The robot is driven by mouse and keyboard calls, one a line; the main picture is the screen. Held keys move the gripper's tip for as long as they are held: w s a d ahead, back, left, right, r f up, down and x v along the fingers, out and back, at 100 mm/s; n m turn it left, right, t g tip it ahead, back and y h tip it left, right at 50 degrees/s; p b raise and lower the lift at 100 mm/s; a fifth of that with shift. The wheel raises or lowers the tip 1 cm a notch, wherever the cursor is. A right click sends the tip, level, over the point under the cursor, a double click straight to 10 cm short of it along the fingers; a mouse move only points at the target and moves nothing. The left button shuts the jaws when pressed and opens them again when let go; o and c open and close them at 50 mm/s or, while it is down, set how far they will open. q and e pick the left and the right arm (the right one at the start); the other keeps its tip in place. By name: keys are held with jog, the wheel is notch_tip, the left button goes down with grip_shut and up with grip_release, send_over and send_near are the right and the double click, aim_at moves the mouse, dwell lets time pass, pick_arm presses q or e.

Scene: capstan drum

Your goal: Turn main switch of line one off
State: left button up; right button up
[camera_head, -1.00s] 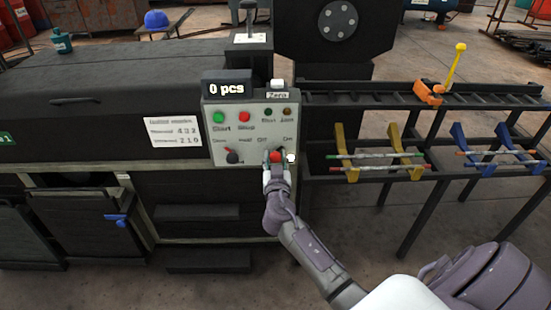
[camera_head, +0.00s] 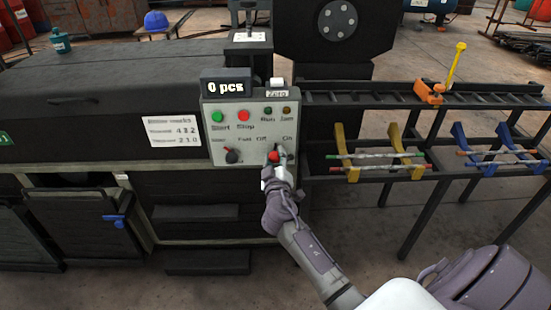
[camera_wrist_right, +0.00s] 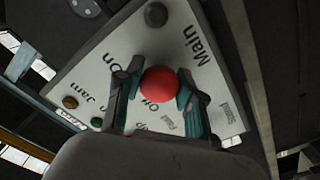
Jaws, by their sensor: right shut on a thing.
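The main switch is a red rotary knob (camera_head: 274,156) at the lower right of the grey control panel (camera_head: 228,178), between the labels "Off" and "On". My right gripper (camera_head: 275,163) reaches it from below and in front. In the right wrist view the round red knob (camera_wrist_right: 159,84) sits between the two fingers of the right gripper (camera_wrist_right: 158,92), which are shut on it. The word "Main" shows beside it on the panel. The fingers partly hide the panel labels. My left gripper is in neither view.
The panel also carries a green Start button (camera_head: 217,116), a red Stop button (camera_head: 243,116), small lamps and a black selector knob (camera_head: 232,156). A counter display (camera_head: 227,87) reads "0 pcs". A rack with bars (camera_head: 380,160) stands to the right.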

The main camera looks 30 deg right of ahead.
jog(key=n, duration=0.3)
jog(key=shift+n+p, duration=0.3)
jog(key=shift+n, duration=0.1)
jog(key=shift+r+n, duration=0.1)
jog(key=shift+n, duration=0.3)
jog(key=n, duration=0.2)
jog(key=shift+n+p, duration=0.3)
jog(key=shift+p, duration=0.1)
pick_arm(q)
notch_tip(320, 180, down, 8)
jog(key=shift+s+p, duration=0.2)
jog(key=shift+p, duration=0.25)
pick_arm(e)
jog(key=shift+n, duration=1.6)
jog(key=o, duration=1.2)
jog(key=shift+c, duration=0.2)
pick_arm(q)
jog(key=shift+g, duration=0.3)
pick_arm(e)
jog(key=v, duration=1.2)
